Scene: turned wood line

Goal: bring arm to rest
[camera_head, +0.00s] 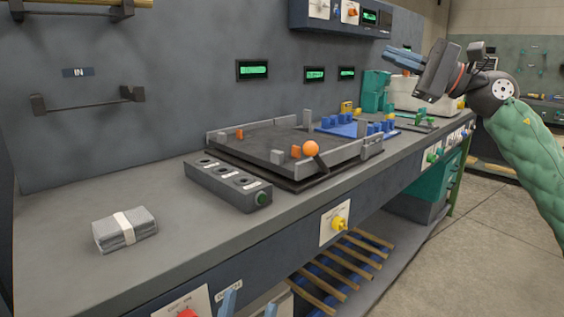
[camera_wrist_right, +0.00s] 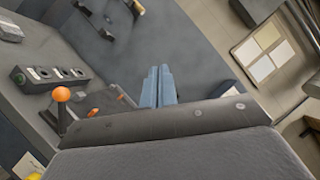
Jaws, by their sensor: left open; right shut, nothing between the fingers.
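My right arm (camera_head: 525,140) has a green sleeve and comes in from the right in the head view. My right gripper (camera_head: 388,54) is raised above the far end of the bench, its blue fingers pointing left. The fingers lie together with nothing between them, as the right wrist view (camera_wrist_right: 158,72) also shows. Of my left gripper (camera_head: 249,308), two blue fingertips show at the bottom edge of the head view, apart and empty, in front of the bench. The rest of the left arm is out of view.
The bench (camera_head: 75,215) holds a grey banded bundle (camera_head: 125,230), a grey box with round sockets (camera_head: 228,183), and a dark tray (camera_head: 245,150) with an orange ball knob (camera_head: 311,148). Blue parts (camera_head: 345,128) and green blocks (camera_head: 375,92) stand farther back. The floor (camera_head: 485,215) right of the bench is clear.

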